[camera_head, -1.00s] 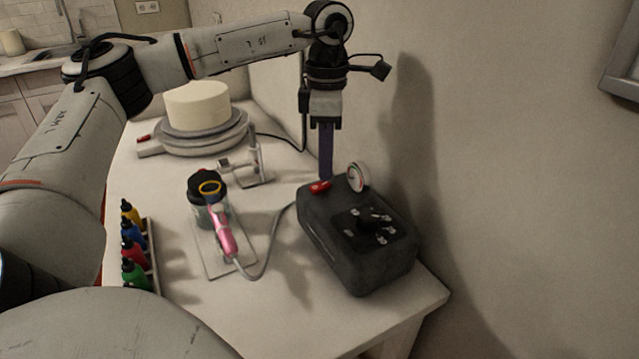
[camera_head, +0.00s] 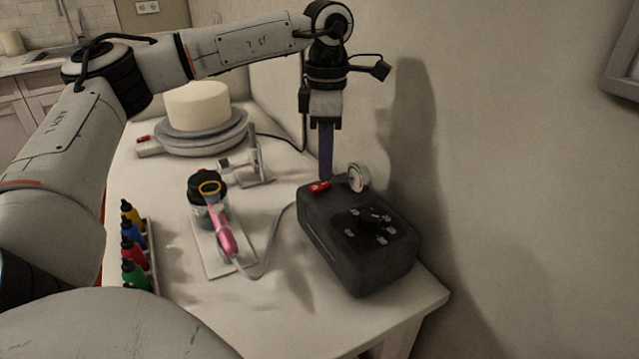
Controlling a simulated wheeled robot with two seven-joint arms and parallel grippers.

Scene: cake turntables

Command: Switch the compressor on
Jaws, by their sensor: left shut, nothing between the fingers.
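The compressor (camera_head: 345,240) is a dark box on the table's right side. On its top is a small red switch (camera_head: 319,187) near the back left edge. A round gauge (camera_head: 357,178) stands at its back, and a dark knob (camera_head: 374,219) with pale marks is on top. My left gripper (camera_head: 326,178) points straight down with its fingers shut and empty. Its tips are at the back edge of the compressor, close by the red switch; I cannot tell whether they touch it. The switch's on or off position is too small to tell. My right gripper is out of view.
A pink airbrush (camera_head: 227,240) rests on a holder by a dark jar (camera_head: 196,186), with a hose to the compressor. A white cake (camera_head: 197,104) sits on a turntable (camera_head: 177,146) behind. Several colour bottles (camera_head: 134,250) stand at left. A wall is close on the right.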

